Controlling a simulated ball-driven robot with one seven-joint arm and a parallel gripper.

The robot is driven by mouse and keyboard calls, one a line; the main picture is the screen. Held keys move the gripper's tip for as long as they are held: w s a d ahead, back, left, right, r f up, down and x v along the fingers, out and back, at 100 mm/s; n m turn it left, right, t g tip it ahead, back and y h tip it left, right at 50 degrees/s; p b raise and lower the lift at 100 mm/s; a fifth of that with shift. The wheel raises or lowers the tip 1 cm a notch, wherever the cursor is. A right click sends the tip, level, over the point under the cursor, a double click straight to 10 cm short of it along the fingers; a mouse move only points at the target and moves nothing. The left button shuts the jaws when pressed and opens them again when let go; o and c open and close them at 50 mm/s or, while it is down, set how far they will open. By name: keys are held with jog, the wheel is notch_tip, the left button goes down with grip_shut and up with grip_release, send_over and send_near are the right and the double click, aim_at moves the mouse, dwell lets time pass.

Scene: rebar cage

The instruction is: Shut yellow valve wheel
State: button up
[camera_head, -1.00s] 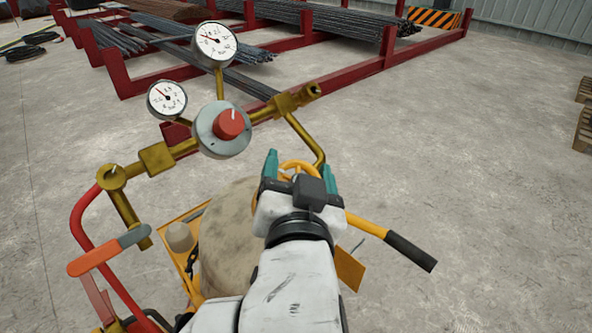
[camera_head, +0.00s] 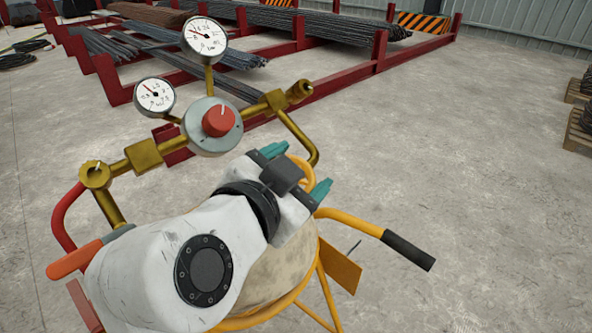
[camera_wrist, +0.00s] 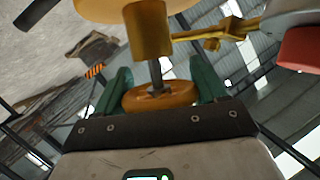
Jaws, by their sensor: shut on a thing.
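The yellow valve wheel (camera_head: 305,168) is a small orange-yellow ring low on the brass pipework. In the head view it is partly hidden behind my gripper (camera_head: 297,170). In the wrist view the wheel (camera_wrist: 160,95) sits on a grey stem below a brass fitting (camera_wrist: 149,30). My gripper's teal fingers stand on either side of the wheel in the wrist view (camera_wrist: 162,88), shut on its rim.
Two dial gauges (camera_head: 205,36) (camera_head: 154,96) and a grey regulator with a red knob (camera_head: 219,121) stand on the pipework close by. A yellow frame with a black-gripped handle (camera_head: 408,250) lies to the right. Red racks of rebar (camera_head: 300,25) stand behind. Open concrete floor lies right.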

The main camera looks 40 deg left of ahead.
jog(key=shift+r, duration=0.3)
jog(key=o, duration=1)
jog(key=shift+f, duration=0.15)
jog(key=b+v, duration=0.2)
jog(key=v, duration=0.8)
jog(key=shift+s+d, duration=0.1)
jog(key=shift+s, duration=0.25)
